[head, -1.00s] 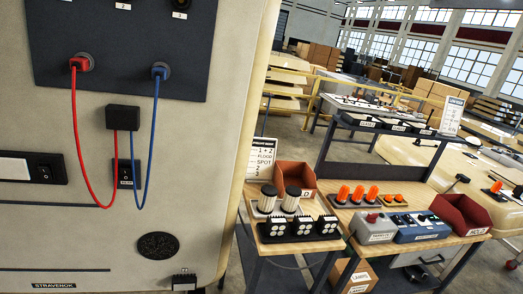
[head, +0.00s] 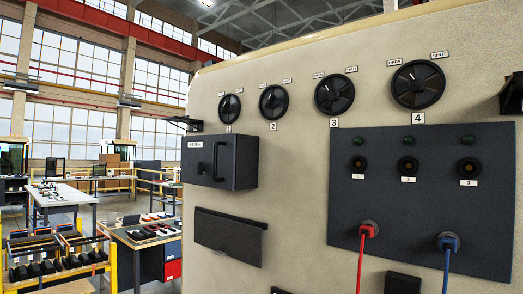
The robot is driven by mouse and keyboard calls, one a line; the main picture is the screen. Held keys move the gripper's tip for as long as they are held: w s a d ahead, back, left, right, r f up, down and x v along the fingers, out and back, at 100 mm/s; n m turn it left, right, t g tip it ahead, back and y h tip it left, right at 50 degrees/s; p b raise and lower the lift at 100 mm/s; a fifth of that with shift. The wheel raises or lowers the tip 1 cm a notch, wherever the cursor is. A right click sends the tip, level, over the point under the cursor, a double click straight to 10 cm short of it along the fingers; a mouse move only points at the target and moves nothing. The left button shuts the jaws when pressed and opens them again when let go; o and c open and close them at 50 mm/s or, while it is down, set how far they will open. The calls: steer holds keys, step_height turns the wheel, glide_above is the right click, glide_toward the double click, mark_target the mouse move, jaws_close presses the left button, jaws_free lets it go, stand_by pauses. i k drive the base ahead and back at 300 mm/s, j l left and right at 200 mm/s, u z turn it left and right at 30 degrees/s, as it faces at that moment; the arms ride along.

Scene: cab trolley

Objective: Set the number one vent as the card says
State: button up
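The number one vent (head: 229,108) is a round black dial at the left end of a row on the cream cab wall, with a "1" label below it and small labels above it. Vents two (head: 273,102), three (head: 334,94) and four (head: 418,84) run to the right, with OPEN and SHUT labels readable above the fourth. The setting of vent one is too small to tell. No card can be made out in the present view. My gripper is not in view.
A black FILTER box (head: 220,162) with a handle juts from the wall below vent one. A dark panel (head: 440,200) holds red (head: 368,232) and blue (head: 448,243) plugs with cables. Workbenches (head: 145,236) and racks stand at the left.

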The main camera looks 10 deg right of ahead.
mark_target(227, 109)
steer(key=i+j, duration=0.2)
steer(key=i, duration=0.25)
steer(key=i+j, duration=0.2)
steer(key=i, duration=0.25)
steer(key=i+j, duration=0.15)
steer(key=i, duration=0.25)
steer(key=i+j, duration=0.2)
steer(key=i, duration=0.25)
steer(key=u, duration=0.05)
